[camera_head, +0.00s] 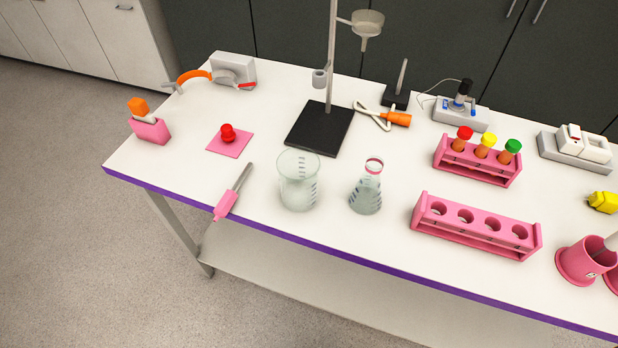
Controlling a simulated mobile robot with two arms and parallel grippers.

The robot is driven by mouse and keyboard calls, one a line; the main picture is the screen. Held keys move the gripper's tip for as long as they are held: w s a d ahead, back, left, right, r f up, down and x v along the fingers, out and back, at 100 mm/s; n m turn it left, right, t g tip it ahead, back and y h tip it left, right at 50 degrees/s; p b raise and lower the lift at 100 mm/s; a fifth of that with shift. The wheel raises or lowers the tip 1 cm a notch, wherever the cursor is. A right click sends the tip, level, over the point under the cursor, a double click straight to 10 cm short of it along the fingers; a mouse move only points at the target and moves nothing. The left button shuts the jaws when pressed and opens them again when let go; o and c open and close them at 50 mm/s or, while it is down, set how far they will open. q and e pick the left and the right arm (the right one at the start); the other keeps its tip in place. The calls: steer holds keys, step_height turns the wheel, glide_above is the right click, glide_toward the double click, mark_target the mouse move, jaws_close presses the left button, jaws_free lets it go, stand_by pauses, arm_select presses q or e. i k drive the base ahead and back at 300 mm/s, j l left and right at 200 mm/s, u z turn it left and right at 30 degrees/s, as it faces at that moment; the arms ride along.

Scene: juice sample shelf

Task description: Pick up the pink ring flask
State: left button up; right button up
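The pink ring flask (366,192) is a clear conical flask with a pink ring around its neck. It stands upright near the front edge of the white table (260,222), at the middle of the head view. A clear beaker (299,182) stands to its left, with a gap between them. Neither of my grippers is in the picture.
A black-based stand (319,128) holding a funnel (366,30) is behind the beaker. An empty pink rack (476,228) is right of the flask, and a rack with capped tubes (477,161) is behind it. A pink-handled tool (229,200) lies left of the beaker.

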mark_target(365, 198)
steer(key=l+u, duration=0.25)
steer(key=l, duration=0.15)
steer(key=k+l+u, duration=0.25)
steer(key=l+u, duration=0.25)
steer(key=l, duration=0.2)
steer(key=k, duration=0.05)
